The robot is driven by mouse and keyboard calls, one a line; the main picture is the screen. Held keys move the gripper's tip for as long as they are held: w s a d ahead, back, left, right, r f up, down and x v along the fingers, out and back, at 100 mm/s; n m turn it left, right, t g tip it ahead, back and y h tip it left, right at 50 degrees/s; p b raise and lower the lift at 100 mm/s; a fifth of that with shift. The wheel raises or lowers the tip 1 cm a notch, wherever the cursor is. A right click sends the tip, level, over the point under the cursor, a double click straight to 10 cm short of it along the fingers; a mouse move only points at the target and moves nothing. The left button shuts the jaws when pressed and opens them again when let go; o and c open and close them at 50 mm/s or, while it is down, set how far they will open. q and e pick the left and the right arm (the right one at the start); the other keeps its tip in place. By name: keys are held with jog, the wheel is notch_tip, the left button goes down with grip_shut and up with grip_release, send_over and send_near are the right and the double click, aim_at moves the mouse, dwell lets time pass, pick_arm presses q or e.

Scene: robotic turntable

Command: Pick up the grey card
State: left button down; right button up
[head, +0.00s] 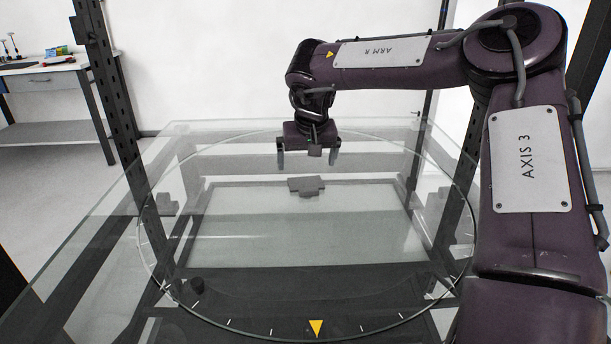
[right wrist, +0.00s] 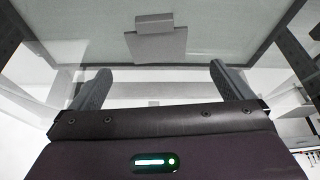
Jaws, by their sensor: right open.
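The grey card (head: 305,184) lies near the middle of the glass turntable. A smaller, darker grey block (head: 309,194) sits at its near edge; I cannot tell whether the two are joined. In the right wrist view the card (right wrist: 158,46) is top centre, beyond my fingertips, with the block (right wrist: 154,22) at its upper edge. My right gripper (head: 308,162) points down above the glass, just behind the card in the head view. Its fingers are spread and nothing is between them; they also show in the right wrist view (right wrist: 160,76). My left gripper is not in view.
The round glass turntable (head: 226,320) has white tick marks and a yellow triangle (head: 316,327) at its front. Dark posts rise at the left and right. The glass around the card looks clear.

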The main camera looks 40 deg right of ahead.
aim_at(306, 184)
jog(key=shift+w+d+f, duration=0.1)
jog(key=shift+w+f, duration=0.05)
jog(key=shift+f, duration=0.2)
jog(key=x, duration=0.6)
jog(key=shift+f+p, duration=0.3)
jog(key=shift+f, duration=0.15)
jog(key=c, duration=1)
jog(key=shift+o, duration=0.2)
jog(key=shift+r, duration=0.15)
